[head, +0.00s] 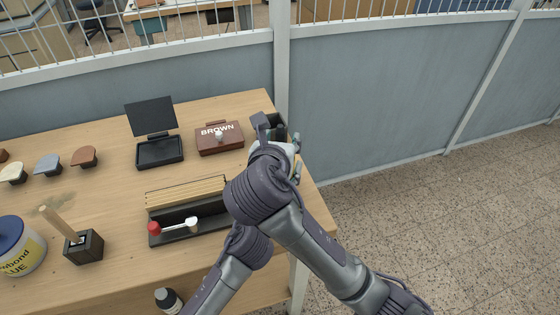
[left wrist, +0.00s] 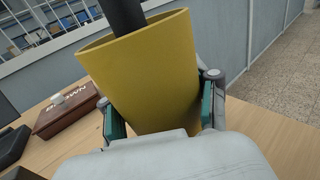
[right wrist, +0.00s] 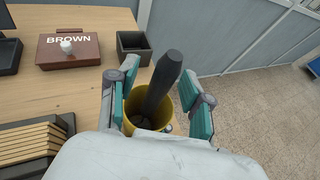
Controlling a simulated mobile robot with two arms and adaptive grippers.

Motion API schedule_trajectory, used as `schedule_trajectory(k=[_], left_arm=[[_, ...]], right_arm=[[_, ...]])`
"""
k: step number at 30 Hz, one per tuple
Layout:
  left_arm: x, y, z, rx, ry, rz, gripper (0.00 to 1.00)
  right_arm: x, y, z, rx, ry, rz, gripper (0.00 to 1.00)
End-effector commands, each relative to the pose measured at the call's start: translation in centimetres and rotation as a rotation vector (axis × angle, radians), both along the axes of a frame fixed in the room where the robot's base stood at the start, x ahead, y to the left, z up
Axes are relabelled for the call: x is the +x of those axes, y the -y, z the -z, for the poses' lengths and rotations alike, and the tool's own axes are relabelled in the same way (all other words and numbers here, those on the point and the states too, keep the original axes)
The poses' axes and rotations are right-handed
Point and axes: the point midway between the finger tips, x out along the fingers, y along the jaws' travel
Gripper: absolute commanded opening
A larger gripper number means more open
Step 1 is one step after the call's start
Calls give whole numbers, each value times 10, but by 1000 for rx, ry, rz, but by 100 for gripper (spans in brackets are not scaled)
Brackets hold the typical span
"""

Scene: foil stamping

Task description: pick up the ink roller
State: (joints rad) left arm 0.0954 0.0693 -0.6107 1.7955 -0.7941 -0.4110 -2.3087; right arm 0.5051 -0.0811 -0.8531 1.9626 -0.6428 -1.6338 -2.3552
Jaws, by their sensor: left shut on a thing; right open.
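A dark handle (right wrist: 164,78), probably the ink roller's, stands tilted in a yellow cup (right wrist: 146,121). In the left wrist view, the cup (left wrist: 152,70) sits between my left gripper's fingers (left wrist: 162,115), which are shut on it; the handle (left wrist: 122,14) rises from its mouth. My right gripper (right wrist: 155,92) is open, its fingers on either side of the handle. No grip on it shows. In the head view, my right gripper (head: 279,145) is at the table's right end; my arm hides the cup and left gripper. Whatever is on the handle's lower end is hidden inside the cup.
A brown box marked BROWN (head: 220,144), an open black case (head: 160,153) and a rack of wooden strips (head: 186,190) are on the table (head: 112,186). A dark open bin (right wrist: 133,57) stands by the grey partition (head: 400,85). Floor lies beyond the right edge.

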Motion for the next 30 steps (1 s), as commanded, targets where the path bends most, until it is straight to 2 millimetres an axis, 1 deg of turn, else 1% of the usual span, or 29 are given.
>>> schedule_trajectory(k=[2, 3, 5, 9, 12, 23, 26, 29, 30], left_arm=[[0, 0, 0, 1, -1, 0, 26], [0, 0, 1, 0, -1, 0, 26], [0, 0, 1, 0, -1, 0, 26], [0, 0, 1, 0, -1, 0, 26], [0, 0, 1, 1, -1, 0, 26], [0, 0, 0, 1, -1, 0, 26], [0, 0, 0, 0, -1, 0, 26], [0, 0, 0, 0, -1, 0, 26], [0, 0, 0, 0, -1, 0, 26]], right_arm=[[0, 0, 0, 0, 0, 0, 50], [0, 0, 0, 0, 0, 0, 48], [0, 0, 0, 0, 0, 0, 38], [0, 0, 0, -1, 0, 0, 15], [-1, 0, 0, -1, 0, 0, 0], [0, 0, -2, 0, 1, 0, 0], [0, 0, -10, 1, 4, -1, 0], [0, 0, -27, 3, 6, -1, 0], [0, -1, -36, 2, 7, -1, 0]])
